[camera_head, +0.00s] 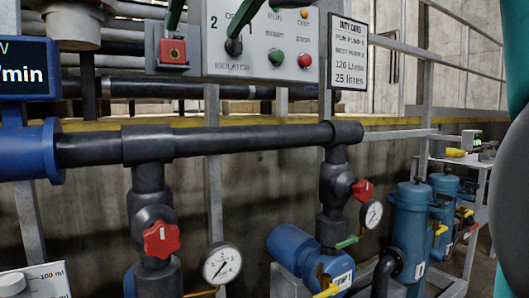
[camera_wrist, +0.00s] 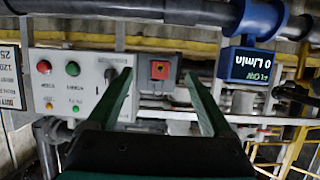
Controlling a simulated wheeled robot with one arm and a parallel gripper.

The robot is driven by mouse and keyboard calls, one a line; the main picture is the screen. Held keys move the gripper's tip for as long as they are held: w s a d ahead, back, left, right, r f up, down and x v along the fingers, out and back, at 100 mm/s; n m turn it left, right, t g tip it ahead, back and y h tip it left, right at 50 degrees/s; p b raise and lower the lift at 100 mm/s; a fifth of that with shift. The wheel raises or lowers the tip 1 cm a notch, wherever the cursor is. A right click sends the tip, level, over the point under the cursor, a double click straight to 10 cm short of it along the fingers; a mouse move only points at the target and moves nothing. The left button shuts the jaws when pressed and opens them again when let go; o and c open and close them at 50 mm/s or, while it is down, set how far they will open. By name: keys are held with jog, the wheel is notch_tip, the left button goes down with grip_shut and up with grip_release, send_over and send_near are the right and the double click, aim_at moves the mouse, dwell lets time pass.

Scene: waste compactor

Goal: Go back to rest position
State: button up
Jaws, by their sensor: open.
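My gripper (camera_wrist: 163,88) shows its two green fingers in the wrist view, spread apart with nothing between them. The wrist picture is upside down. Beyond the fingers are a grey control panel (camera_wrist: 82,98) and a small grey box with a red switch (camera_wrist: 160,70). In the head view, the green fingers of my gripper (camera_head: 205,32) reach in from the top edge, in front of the panel (camera_head: 260,66) and the switch box (camera_head: 173,50). I cannot tell whether a finger touches the black knob on the panel.
A black horizontal pipe (camera_head: 240,138) runs below the panel, with red-handled valves (camera_head: 161,239) and gauges (camera_head: 221,263). A blue flow display (camera_head: 24,69) is at left. Blue cylinders (camera_head: 410,225) stand at right. A grey and teal part, likely my arm, fills the right edge.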

jog(key=w+d+f+m+g+h, duration=0.15)
jog(key=d+f, duration=0.25)
jog(key=f, duration=0.7)
jog(key=w+d+f+m+g+h, duration=0.1)
jog(key=w+d+f+g+h, duration=0.2)
jog(key=f, duration=0.8)
jog(key=w+d+f+m+g+h, duration=0.15)
jog(key=d+f, duration=0.35)
jog(key=f, duration=0.6)
jog(key=s+d+f+g, duration=0.2)
jog(key=s+d+f, duration=0.1)
jog(key=s+f, duration=0.4)
jog(key=s+d+f+m+g, duration=0.1)
jog(key=s+d+f+g, duration=0.2)
jog(key=s+f, duration=0.5)
jog(key=s+d+f+m+g+h, duration=0.1)
jog(key=s+f, duration=0.6)
jog(key=f, duration=0.8)
jog(key=shift+s+d+g, duration=0.15)
jog(key=shift+d+g, duration=0.65)
jog(key=shift+d, duration=0.45)
